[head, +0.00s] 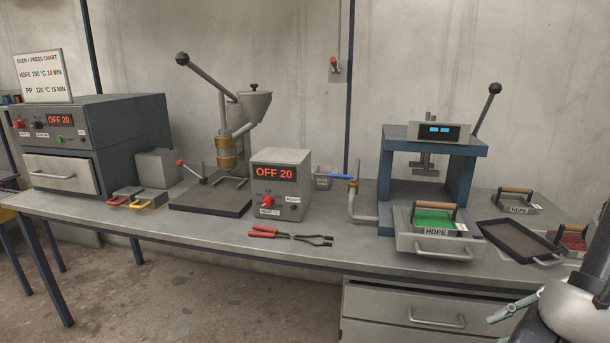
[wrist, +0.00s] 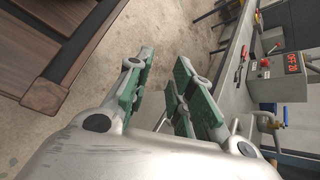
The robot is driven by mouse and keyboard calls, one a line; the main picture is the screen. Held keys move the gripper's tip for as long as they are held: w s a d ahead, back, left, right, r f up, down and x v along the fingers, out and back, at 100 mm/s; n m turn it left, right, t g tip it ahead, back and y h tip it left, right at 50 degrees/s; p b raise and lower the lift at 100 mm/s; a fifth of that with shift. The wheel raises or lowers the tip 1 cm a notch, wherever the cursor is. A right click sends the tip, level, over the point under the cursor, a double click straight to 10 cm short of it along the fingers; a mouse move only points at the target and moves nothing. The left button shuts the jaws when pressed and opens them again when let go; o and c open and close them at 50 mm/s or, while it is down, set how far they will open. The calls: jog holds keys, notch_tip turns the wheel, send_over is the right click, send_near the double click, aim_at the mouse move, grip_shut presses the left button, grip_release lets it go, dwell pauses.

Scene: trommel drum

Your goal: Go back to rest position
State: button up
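My gripper (wrist: 165,72) is open and empty in the wrist view, with clear space between its green-padded fingers and concrete floor behind them. In the head view my gripper (head: 514,308) shows at the lower right, in front of the bench's front edge and the drawers, apart from everything on the bench. Part of my arm fills the lower right corner and hides what is behind it.
The workbench (head: 330,240) holds an oven (head: 125,122), an injection press (head: 228,145), a control box (head: 280,178), red-handled pliers (head: 290,236), a blue press (head: 385,170), a green-filled HDPE mould (head: 433,219) and a dark tray (head: 515,240).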

jog(key=d+r+n+g+h, duration=0.3)
jog(key=r+n+h, duration=0.45)
jog(key=r, duration=0.25)
jog(key=w+a+r+n+t+h, duration=0.2)
jog(key=a+r+n, duration=0.4)
jog(key=r, duration=0.4)
jog(key=t+h, duration=0.1)
jog(key=t, duration=0.1)
jog(key=shift+a+r+t, duration=0.2)
jog(key=shift+a+t, duration=0.15)
jog(key=shift+t, duration=0.05)
